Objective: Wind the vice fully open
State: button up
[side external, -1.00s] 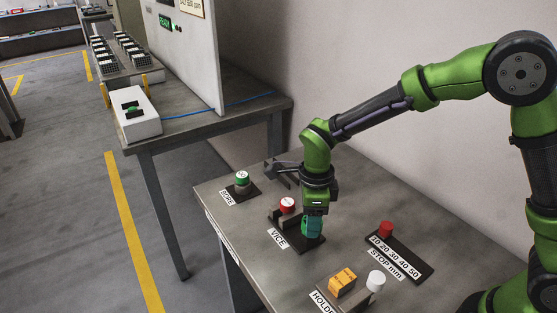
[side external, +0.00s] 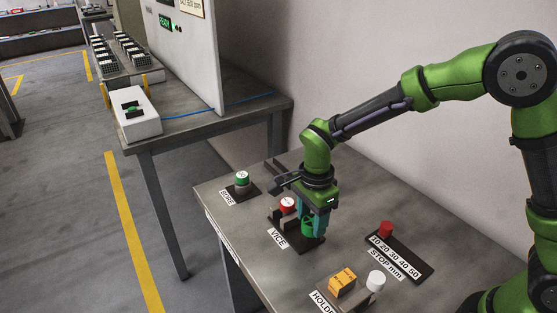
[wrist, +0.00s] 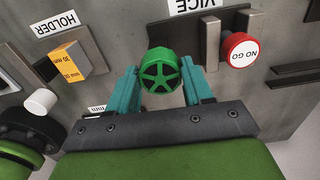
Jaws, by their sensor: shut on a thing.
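The vice (side external: 313,246) is a dark block on the table beside its VICE label, which also shows in the wrist view (wrist: 198,5). Its green spoked handwheel (wrist: 162,71) shows clearly in the wrist view, and partly in the side view (side external: 308,226). My gripper (side external: 314,230) points down over the wheel, its teal fingers (wrist: 160,78) on either side and shut on it. A red-rimmed, white-topped NO GO piece (wrist: 239,49) stands at the vice, left of my gripper in the side view (side external: 287,204).
A green-topped piece (side external: 242,178) stands at the BORE label. The STOP mm scale (side external: 400,258) with a red knob (side external: 386,228) lies to the right. The holder, with an orange block (side external: 343,281) and a white cylinder (side external: 376,281), is at the front.

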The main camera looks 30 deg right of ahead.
jog(key=n, duration=0.4)
jog(key=shift+n, duration=0.3)
jog(key=n, duration=0.5)
jog(key=shift+n, duration=0.3)
jog(key=n, duration=0.4)
jog(key=shift+s+n, duration=0.1)
jog(key=shift+n, duration=0.2)
jog(key=n, duration=0.4)
jog(key=shift+d, duration=0.1)
jog(key=n, duration=1)
jog(key=shift+d, duration=0.1)
jog(key=n, duration=0.4)
jog(key=shift+n, duration=0.4)
jog(key=n, duration=0.4)
jog(key=shift+n, duration=0.3)
